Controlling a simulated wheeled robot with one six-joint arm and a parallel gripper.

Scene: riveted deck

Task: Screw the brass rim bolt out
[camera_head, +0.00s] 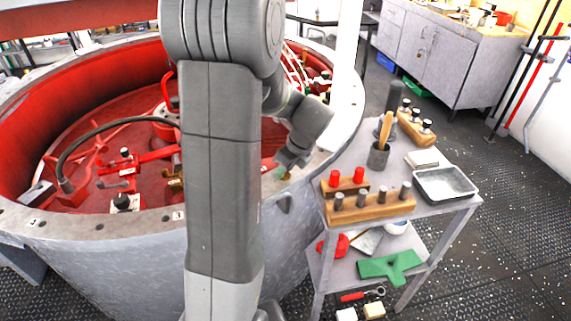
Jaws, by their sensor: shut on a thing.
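My gripper (288,163) points down at the right part of the grey rim (325,157) of the big round vessel, just right of my arm. It is shut on a small brass-coloured piece (285,175), which looks like the brass rim bolt. Only a little of the bolt shows below the fingers. I cannot tell how far it sits in the rim or whether it is clear of it.
Right of the vessel stands a grey cart (440,208) with wooden peg blocks (372,211), a metal tray (445,184) and a cup of tools (378,158). A green part (390,265) lies on its lower shelf. My arm hides the vessel's middle.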

